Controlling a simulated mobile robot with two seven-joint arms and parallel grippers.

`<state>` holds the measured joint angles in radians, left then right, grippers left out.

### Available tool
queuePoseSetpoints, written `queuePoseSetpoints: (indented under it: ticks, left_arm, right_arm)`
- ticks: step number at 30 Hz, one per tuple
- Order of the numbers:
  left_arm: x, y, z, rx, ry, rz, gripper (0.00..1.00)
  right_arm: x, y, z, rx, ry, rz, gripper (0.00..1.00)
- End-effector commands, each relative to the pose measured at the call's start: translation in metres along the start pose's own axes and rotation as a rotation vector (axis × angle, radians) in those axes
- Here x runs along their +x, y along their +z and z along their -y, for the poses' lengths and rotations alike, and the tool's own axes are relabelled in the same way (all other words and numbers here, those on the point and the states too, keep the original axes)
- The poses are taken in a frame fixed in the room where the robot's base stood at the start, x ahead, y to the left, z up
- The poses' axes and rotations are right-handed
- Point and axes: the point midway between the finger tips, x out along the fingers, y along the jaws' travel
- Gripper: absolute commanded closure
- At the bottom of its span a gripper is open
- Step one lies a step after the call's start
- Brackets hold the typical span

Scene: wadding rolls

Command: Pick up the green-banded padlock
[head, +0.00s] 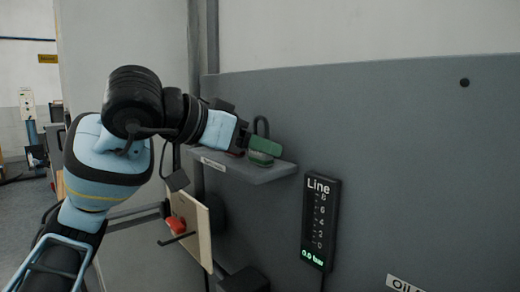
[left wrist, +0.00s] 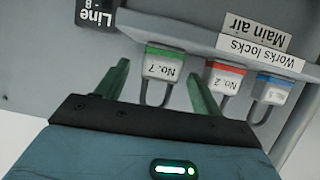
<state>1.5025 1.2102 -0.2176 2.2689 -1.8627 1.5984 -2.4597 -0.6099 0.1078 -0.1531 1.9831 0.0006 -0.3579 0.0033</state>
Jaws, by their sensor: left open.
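The green-banded padlock, marked No. 7, stands on a grey shelf with its dark shackle up; it shows in the head view (head: 261,160) and upside down in the left wrist view (left wrist: 163,68). My left gripper (head: 262,147) is open, with its green fingers at the padlock; in the left wrist view the gripper (left wrist: 160,85) has one finger on each side of it, with gaps showing. A finger hides part of the padlock in the head view. My right gripper is not in view.
A red-banded padlock (left wrist: 223,77) and a blue-banded padlock (left wrist: 271,89) stand beside it, close to one finger. The shelf (head: 270,174) is fixed to a grey panel (head: 420,150). A Line gauge (head: 320,222) hangs below right; a board with a red knob (head: 177,225) is below left.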

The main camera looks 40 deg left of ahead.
Motion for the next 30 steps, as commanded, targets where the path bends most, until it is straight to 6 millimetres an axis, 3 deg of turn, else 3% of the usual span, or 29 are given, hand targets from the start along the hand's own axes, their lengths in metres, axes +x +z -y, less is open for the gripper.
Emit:
queuePoseSetpoints:
  ticks: [6, 14, 25, 30]
  left_arm:
    - [0.022, 0.0, 0.0, 0.0, 0.001, 0.001, 0.33]
    - [0.023, 0.0, 0.0, 0.0, -0.001, 0.0, 0.34]
    - [0.023, 0.0, 0.0, 0.0, -0.001, 0.0, 0.82]
    - [0.022, -0.001, 0.0, 0.0, -0.001, -0.002, 0.85]
  right_arm:
    - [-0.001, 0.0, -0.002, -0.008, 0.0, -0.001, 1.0]
    - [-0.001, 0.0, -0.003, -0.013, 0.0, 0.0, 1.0]
    - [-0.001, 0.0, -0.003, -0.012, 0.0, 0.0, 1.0]
    - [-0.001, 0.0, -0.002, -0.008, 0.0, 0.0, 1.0]
